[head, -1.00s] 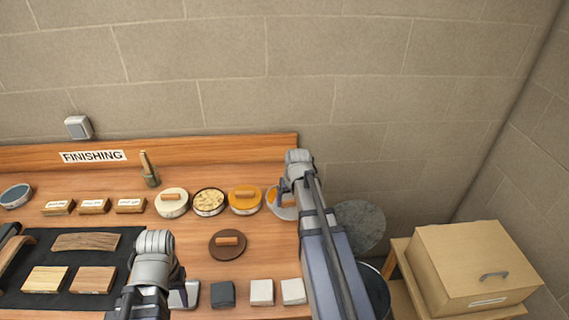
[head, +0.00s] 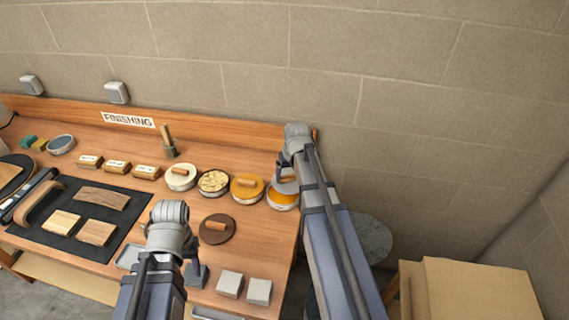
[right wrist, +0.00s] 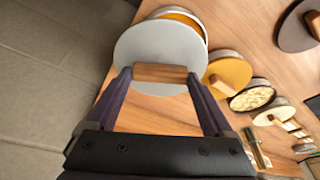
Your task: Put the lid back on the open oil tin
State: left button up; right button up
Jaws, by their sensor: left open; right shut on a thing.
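My right gripper (right wrist: 160,85) is shut on the wooden handle (right wrist: 160,73) of a grey round lid (right wrist: 150,48). In the head view the lid (head: 288,187) is at my right gripper (head: 283,166), at the right end of the tin row. The open tin with orange contents (head: 283,202) stands under and in front of it. In the right wrist view the tin (right wrist: 183,14) shows past the lid's upper edge; the lid overlaps it off-centre and seems raised. My left gripper (head: 190,252) is open over the bench front; its fingers are mostly hidden.
Left of the tin stand an orange-lidded tin (head: 247,187), an open tin of pale flakes (head: 213,182) and a white-lidded tin (head: 180,177). A dark brown lid (head: 217,229) lies in front. Pale blocks (head: 230,284) are near the front edge.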

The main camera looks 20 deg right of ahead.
aim_at(284, 183)
jog(key=shift+w+a+r+p, duration=0.35)
jog(key=shift+w+a+r, duration=0.25)
jog(key=shift+a+r, duration=0.3)
pick_arm(q)
jog(key=shift+d+r, duration=0.1)
jog(key=shift+r, duration=0.6)
pick_arm(e)
jog(key=shift+f, duration=0.2)
pick_arm(q)
jog(key=shift+f, duration=0.1)
pick_arm(e)
jog(key=shift+f, duration=0.1)
pick_arm(q)
notch_tip(284, 183, down, 6)
jog(key=b, duration=0.6)
jog(key=shift+b, duration=0.35)
pick_arm(e)
notch_tip(284, 183, down, 6)
jog(key=shift+f, duration=0.1)
pick_arm(q)
jog(key=shift+f, duration=0.2)
pick_arm(e)
jog(key=shift+f, duration=0.15)
jog(key=o, duration=1.1)
